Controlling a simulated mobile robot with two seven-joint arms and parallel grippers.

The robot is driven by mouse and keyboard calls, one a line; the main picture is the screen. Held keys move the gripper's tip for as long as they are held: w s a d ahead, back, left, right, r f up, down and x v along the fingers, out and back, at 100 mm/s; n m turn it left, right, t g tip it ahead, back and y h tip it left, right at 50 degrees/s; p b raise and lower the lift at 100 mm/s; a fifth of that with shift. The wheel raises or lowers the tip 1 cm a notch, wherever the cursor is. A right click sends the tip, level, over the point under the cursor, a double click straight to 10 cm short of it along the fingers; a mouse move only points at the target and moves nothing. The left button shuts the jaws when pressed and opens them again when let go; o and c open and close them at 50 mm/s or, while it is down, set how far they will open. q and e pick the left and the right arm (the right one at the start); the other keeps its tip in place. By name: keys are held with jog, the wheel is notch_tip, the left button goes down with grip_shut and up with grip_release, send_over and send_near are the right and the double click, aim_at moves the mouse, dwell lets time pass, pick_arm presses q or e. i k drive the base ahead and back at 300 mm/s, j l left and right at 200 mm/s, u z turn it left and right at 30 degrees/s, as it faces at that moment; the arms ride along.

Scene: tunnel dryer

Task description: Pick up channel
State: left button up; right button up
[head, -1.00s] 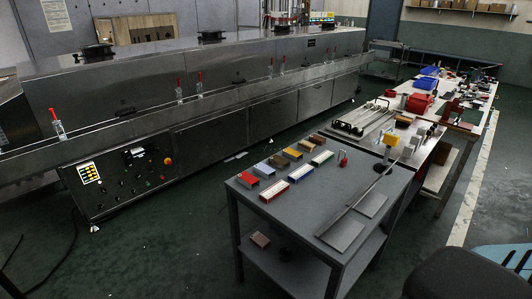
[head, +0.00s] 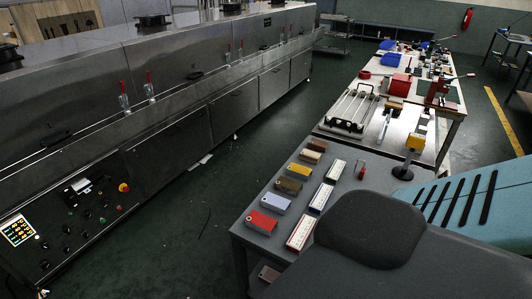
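I cannot surely pick out the channel. A slim light metal bar (head: 385,124) lies on the white-topped bench beyond the near grey table, and I cannot tell if it is a channel. The right part of the near table (head: 262,243), where a long thin grey piece lay earlier, is hidden behind a dark padded shape. Neither of my grippers is in view.
The padded dark shape (head: 370,232) and a teal slotted panel (head: 455,203) block the lower right. Several coloured blocks, one of them red (head: 262,222), line the table's left side. The steel dryer (head: 165,75) runs along the left.

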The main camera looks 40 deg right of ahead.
aim_at(287, 185)
jog(key=i, duration=2.7)
jog(key=z, duration=3.8)
